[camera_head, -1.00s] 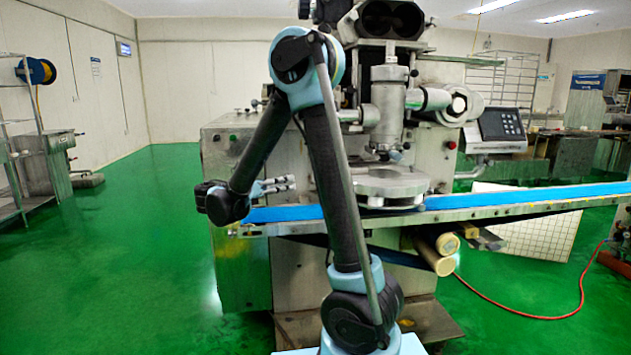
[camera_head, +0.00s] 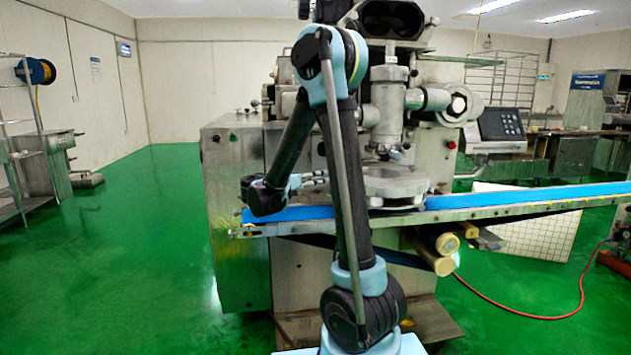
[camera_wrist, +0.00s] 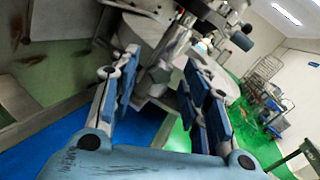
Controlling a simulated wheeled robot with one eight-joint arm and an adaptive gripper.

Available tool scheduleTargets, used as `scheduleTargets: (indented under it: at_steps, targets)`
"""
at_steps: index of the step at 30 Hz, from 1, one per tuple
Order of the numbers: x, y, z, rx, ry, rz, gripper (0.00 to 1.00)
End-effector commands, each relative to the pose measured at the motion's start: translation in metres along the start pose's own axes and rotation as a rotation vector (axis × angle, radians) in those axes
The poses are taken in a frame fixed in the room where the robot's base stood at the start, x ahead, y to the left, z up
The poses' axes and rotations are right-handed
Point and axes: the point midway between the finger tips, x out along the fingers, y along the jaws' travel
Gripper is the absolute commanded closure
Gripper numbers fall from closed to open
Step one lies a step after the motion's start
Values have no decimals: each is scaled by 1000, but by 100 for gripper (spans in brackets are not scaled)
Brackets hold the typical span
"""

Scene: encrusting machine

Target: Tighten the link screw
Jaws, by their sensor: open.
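The encrusting machine (camera_head: 235,165) stands ahead of me, with a vertical metal cylinder (camera_head: 388,105) over a round metal plate (camera_head: 392,185). My gripper (camera_head: 318,178) is at the machine's front left, above the blue belt (camera_head: 500,199) and left of the round plate, partly hidden behind my arm. In the wrist view my gripper (camera_wrist: 160,78) is open, its blue-padded fingers spread with nothing held. Metal machine parts show beyond and between the fingers, and a dark knob (camera_wrist: 243,38) shows up and right of them. I cannot tell which part is the link screw.
A control panel (camera_head: 500,125) sits to the right of the cylinder. A red hose (camera_head: 530,315) lies on the green floor at right. A metal shelf (camera_head: 20,150) stands at far left. The floor between shelf and machine is clear.

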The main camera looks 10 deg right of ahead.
Motion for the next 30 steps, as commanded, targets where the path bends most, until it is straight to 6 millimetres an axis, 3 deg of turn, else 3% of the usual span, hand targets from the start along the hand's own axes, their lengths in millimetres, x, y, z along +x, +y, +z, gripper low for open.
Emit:
scheduleTargets:
  at_steps: [12, 17, 18, 20, 21, 30]
  targets:
    - [5, 0, 0, 0, 0, 1, 60]
    - [5, 0, 0, 0, 0, 0, 96]
    - [5, 0, 0, 0, 0, 0, 100]
    - [5, 0, 0, 0, 0, 0, 100]
    - [-8, 7, 2, 0, -1, 3, 100]
    - [7, 1, 0, 45, 0, 0, 100]
